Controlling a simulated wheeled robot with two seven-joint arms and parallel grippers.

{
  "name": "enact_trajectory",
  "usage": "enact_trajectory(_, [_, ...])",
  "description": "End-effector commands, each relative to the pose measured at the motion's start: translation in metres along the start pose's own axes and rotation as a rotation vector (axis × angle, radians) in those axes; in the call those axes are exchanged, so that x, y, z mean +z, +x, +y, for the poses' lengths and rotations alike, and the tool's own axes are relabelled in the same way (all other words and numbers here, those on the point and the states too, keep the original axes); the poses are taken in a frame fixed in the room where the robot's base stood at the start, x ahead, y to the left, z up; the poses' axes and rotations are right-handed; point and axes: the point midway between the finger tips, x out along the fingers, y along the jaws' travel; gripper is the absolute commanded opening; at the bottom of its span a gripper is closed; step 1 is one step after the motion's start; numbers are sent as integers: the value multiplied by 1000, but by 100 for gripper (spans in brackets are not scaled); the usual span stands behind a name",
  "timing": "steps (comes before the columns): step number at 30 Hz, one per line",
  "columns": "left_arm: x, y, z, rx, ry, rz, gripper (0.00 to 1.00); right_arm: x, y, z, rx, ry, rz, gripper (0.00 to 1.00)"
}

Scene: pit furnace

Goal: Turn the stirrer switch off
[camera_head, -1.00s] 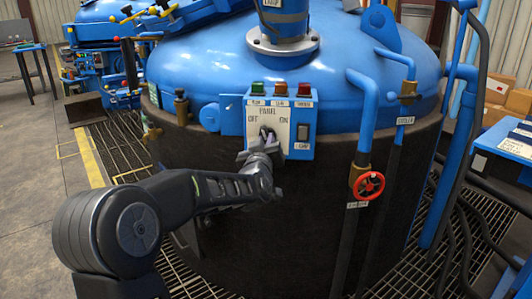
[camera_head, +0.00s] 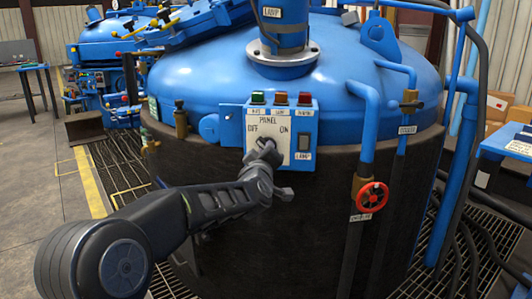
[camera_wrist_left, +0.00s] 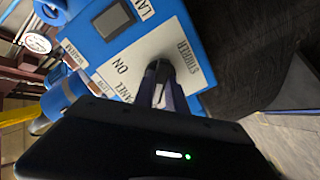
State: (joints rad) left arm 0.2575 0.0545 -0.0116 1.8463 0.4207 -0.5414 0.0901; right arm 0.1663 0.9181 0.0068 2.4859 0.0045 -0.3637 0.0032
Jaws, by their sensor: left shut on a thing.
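The stirrer switch (camera_wrist_left: 160,70) is a dark knob on the white plate of a blue control panel, between the OFF and ON labels. In the left wrist view the STIRRER label is beside it. My left gripper (camera_head: 266,146) is shut on the switch, and its two fingers (camera_wrist_left: 160,86) close around the knob in the left wrist view. In the head view the gripper and wrist cover most of the switch and the plate's lower part, so I cannot tell which way it points. My right gripper is not in view.
The panel (camera_head: 310,125) is on the side of a large blue-topped furnace (camera_head: 350,85). It has green, orange and red lamps on top and a dark lamp switch (camera_head: 304,143) at right. A red valve wheel (camera_head: 371,197) and blue pipes stand to the right.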

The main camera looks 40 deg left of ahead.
Motion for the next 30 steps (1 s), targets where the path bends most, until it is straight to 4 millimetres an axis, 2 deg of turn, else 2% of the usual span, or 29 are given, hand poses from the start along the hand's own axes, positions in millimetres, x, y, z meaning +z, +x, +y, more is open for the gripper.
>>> enact_trajectory(4, [0,0,0,-1,-3,-1,0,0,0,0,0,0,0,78])
enact_trajectory(5, [0,0,0,-1,-3,-1,18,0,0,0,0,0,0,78])
enact_trajectory(12, [0,0,0,-1,-1,0,38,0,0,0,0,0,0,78])
enact_trajectory(23, [-1,-5,1,1,0,0,38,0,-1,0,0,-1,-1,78])
enact_trajectory(30, [-1,-37,2,1,-1,-1,38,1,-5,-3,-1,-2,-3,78])
